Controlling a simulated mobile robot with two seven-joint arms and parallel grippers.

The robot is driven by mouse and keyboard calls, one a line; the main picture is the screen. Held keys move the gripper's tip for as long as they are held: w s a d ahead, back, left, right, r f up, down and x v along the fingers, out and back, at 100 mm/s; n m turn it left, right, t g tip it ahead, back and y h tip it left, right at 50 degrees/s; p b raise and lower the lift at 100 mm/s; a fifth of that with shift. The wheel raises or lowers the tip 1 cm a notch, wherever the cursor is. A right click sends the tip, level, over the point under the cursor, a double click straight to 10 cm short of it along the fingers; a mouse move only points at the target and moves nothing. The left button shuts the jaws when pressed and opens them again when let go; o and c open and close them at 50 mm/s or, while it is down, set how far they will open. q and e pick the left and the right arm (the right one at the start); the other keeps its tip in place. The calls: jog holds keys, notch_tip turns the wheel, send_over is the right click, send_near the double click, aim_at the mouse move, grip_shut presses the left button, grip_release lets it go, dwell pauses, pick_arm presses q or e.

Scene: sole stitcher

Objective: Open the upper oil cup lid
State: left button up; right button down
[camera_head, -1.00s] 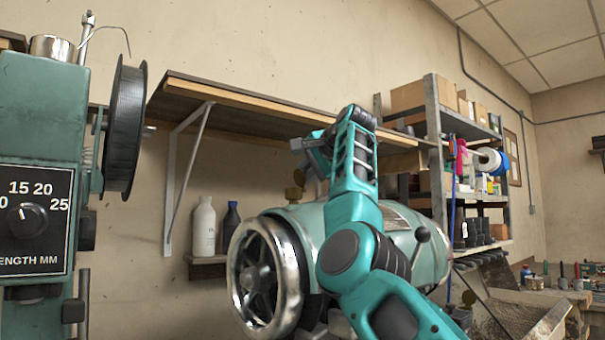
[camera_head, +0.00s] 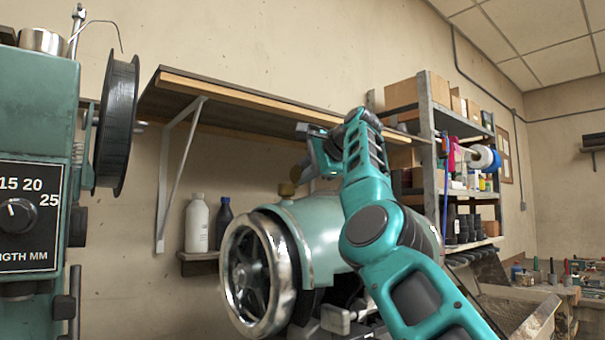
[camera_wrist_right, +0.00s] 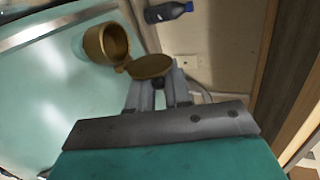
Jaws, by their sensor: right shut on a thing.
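The upper oil cup (camera_head: 287,189) is a small brass cup on top of the teal machine housing (camera_head: 320,225). In the right wrist view the cup (camera_wrist_right: 106,45) is open-mouthed, and its round brass lid (camera_wrist_right: 150,67) is swung away from the mouth, still joined at the hinge side. My right gripper (camera_wrist_right: 160,84) is shut on the lid at its far edge from the cup. In the head view the right gripper (camera_head: 306,168) is just above and right of the cup; the lid is small and hard to make out there. My left gripper is not in view.
A wooden wall shelf (camera_head: 240,108) hangs close behind and above the right gripper. A chrome handwheel (camera_head: 257,272) is below the cup. A white bottle (camera_head: 197,224) and a dark bottle (camera_head: 225,222) stand on a small ledge. A black spool (camera_head: 116,125) is at left.

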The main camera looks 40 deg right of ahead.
jog(key=c, duration=1.2)
grip_release()
jog(key=shift+o, duration=0.2)
jog(key=shift+s, duration=0.1)
jog(key=shift+s+r, duration=0.15)
jog(key=shift+s, duration=0.15)
jog(key=b+v, duration=0.3)
jog(key=v, duration=0.9)
jog(key=shift+o, duration=0.4)
jog(key=shift+r, duration=0.1)
